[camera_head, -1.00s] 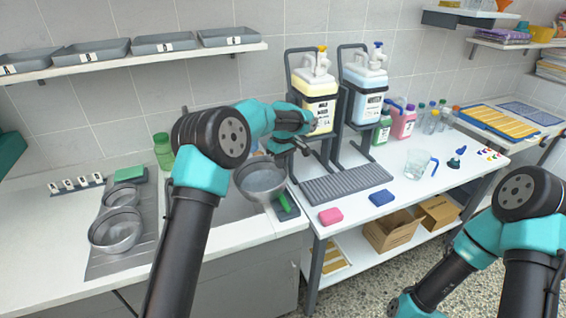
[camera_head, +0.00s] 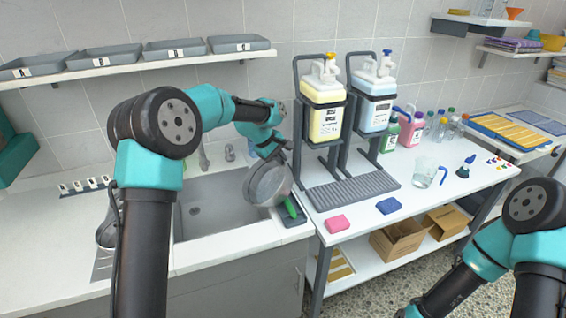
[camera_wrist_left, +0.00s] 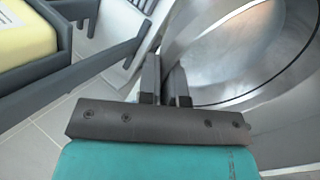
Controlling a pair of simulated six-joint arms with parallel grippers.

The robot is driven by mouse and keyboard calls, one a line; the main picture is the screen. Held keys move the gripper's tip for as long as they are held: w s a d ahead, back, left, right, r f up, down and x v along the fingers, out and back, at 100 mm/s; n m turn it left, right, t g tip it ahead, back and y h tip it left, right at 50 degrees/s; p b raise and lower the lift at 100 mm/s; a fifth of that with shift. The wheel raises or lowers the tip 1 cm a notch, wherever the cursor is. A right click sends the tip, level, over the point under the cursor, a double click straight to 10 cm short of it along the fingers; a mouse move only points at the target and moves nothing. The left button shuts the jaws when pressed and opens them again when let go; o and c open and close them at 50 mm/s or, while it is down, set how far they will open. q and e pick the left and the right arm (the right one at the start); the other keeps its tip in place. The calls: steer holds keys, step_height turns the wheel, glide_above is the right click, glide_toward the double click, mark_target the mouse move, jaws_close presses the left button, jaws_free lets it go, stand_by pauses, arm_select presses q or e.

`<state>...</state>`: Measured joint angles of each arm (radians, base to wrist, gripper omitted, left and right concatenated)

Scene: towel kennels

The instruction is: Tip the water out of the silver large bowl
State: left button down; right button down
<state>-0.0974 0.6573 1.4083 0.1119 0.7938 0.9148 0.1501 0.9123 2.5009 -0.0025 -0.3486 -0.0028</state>
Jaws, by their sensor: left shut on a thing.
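The silver large bowl (camera_head: 266,187) is held steeply tilted over the right end of the sink (camera_head: 215,208), its opening turned to the left. My left gripper (camera_head: 284,150) is shut on its rim. In the left wrist view the gripper (camera_wrist_left: 165,82) pinches the rim of the bowl (camera_wrist_left: 235,55), and the shiny inside of the bowl shows. I cannot make out any water in it. My right arm is at the lower right, but its gripper is out of view.
Another metal bowl (camera_head: 104,234) is partly hidden behind my left arm. Dispenser jugs (camera_head: 325,115) stand in racks to the right. Pink (camera_head: 337,223) and blue (camera_head: 388,206) sponges lie on the right counter.

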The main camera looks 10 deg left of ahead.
arm_select(q)
steer(key=s+a+r+t+h, duration=0.2)
steer(key=s+a+t+h, duration=0.1)
steer(key=a, duration=0.3)
steer(key=s+a+r+t+h, duration=0.3)
steer(key=s+a+h, duration=0.2)
steer(key=a+h, duration=0.1)
steer(key=shift+s+r, duration=0.15)
steer(key=shift+r, duration=0.1)
stand_by(0.5)
stand_by(1.7)
